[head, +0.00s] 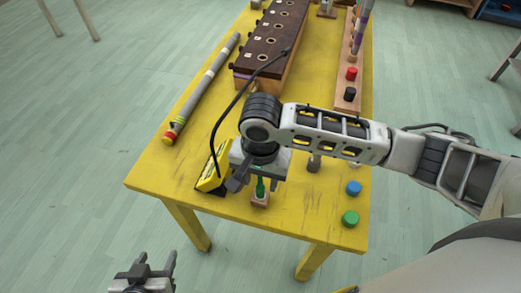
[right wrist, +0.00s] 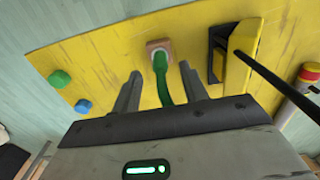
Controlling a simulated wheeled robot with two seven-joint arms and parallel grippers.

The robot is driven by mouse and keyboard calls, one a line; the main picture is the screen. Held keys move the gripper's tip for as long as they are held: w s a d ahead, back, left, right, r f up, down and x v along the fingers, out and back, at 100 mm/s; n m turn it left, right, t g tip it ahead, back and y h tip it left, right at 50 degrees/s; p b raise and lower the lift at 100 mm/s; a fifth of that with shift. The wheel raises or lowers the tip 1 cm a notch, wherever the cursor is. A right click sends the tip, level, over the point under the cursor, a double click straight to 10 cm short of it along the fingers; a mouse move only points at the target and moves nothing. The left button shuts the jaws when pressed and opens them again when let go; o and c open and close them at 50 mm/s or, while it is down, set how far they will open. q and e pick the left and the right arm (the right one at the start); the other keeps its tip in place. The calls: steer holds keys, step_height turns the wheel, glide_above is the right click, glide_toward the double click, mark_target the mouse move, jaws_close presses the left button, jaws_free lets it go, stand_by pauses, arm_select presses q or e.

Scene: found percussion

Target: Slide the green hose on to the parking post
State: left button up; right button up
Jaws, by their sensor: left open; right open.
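The green hose (head: 260,187) stands at a small wooden block near the front of the yellow table; it also shows in the right wrist view (right wrist: 162,78). Its far end meets a pale ring, which I take to be the parking post (right wrist: 160,53), on the block (right wrist: 150,45). The hose seems to sit on or around it, but how far down I cannot tell. My right gripper (right wrist: 160,88) is open, a finger on either side of the hose, with visible gaps. My left gripper (head: 155,263) is open and empty, off the table at the lower left.
A yellow-and-black object (head: 211,178) stands close beside the block. Green (head: 350,218) and blue (head: 354,187) caps lie to its right. A banded grey tube (head: 202,88), a dark-topped wooden box (head: 268,38) and a peg rack (head: 347,98) lie further back.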

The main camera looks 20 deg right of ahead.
mark_target(261, 186)
step_height(261, 186, up, 12)
steer(key=shift+f, duration=0.15)
stand_by(0.6)
